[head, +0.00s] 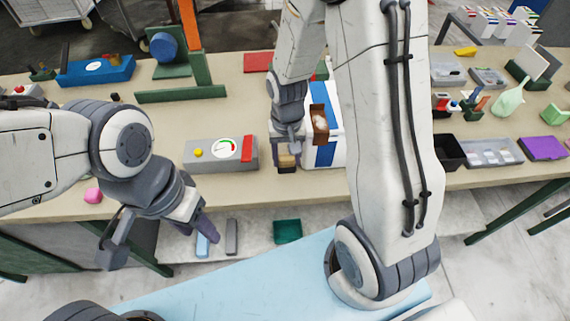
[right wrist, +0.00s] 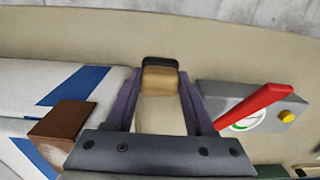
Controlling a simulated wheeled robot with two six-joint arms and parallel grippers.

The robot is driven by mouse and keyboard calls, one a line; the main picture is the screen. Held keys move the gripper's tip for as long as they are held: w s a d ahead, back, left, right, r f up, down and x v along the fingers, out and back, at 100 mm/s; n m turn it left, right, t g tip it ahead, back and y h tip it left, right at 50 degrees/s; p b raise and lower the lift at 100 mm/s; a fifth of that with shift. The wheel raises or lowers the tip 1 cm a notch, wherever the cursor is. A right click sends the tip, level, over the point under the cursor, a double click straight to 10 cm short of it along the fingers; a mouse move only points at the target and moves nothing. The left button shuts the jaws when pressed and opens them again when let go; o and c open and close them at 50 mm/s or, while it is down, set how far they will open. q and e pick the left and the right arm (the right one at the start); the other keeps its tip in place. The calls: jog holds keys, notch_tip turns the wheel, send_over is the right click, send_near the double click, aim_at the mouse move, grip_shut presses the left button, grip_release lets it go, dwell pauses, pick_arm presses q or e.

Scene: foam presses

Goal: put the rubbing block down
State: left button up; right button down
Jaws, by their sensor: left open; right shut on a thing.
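My right gripper (head: 288,160) is shut on the rubbing block (head: 287,162), near the front edge of the bench. In the right wrist view, the rubbing block (right wrist: 160,78) is tan with a dark far end and sits between the two fingers of my right gripper (right wrist: 160,95). I cannot tell whether the block touches the bench top. My left gripper (head: 160,236) is open and empty, in front of the bench at the left.
A grey gauge box (head: 208,155) with a red bar and yellow knob stands left of the block. A white and blue striped thing (head: 327,153) with a brown piece (head: 320,124) is close on the right. A dark bin (head: 449,152) stands further right. Bare bench lies left of the gauge box.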

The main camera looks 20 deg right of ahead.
aim_at(285, 168)
jog(key=shift+a+f, duration=0.2)
jog(key=shift+f+p, duration=0.3)
jog(key=shift+f, duration=1.65)
jog(key=shift+f, duration=0.15)
jog(key=shift+c, duration=1.3)
grip_release()
